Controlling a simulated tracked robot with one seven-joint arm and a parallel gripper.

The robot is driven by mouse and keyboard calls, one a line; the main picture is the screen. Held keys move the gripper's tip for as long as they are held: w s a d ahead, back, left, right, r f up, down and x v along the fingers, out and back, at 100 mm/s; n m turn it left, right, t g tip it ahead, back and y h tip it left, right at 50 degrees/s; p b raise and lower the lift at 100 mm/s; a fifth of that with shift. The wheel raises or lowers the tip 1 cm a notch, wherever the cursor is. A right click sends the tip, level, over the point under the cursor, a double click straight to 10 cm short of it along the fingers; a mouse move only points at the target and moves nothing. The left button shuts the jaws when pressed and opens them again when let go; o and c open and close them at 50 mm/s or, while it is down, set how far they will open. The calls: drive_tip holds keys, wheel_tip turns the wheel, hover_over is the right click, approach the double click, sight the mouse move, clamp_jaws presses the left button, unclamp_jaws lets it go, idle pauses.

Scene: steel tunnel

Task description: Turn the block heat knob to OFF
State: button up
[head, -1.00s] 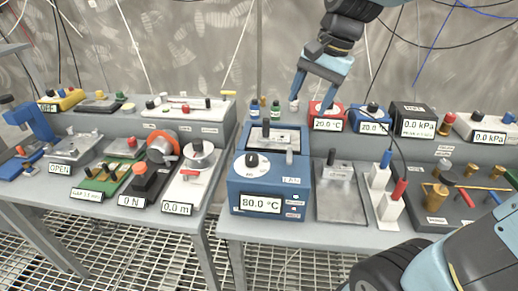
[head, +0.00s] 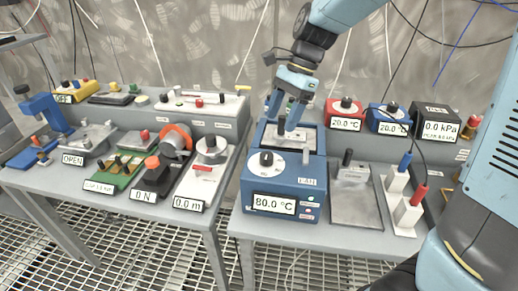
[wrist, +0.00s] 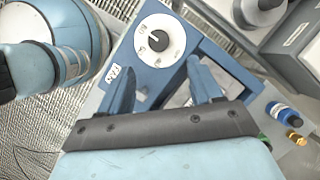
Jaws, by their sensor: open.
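The block heat knob (head: 266,158) is a black knob on a white dial, on top of the blue heater box (head: 255,182), whose front display reads 80.0 °C. In the wrist view the knob (wrist: 159,40) sits on its white dial ahead of the fingers, with marks around the rim too small to read surely. My gripper (head: 281,128) is open and empty, above the rear part of the blue box, behind the dial. In the wrist view its two blue fingers (wrist: 163,80) are spread apart, short of the knob and not touching it.
A grey plate with a black handle (head: 350,172) and white blocks with blue and red handles (head: 403,205) stand right of the box. A white slider device with a round knob (head: 205,165) stands left, across a gap between tables. Small bottles (wrist: 283,112) are near my gripper.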

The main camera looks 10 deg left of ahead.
sight(267, 154)
drive_tip(key=x, duration=1)
drive_tip(key=shift+f, duration=0.15)
drive_tip(key=shift+c, duration=0.3)
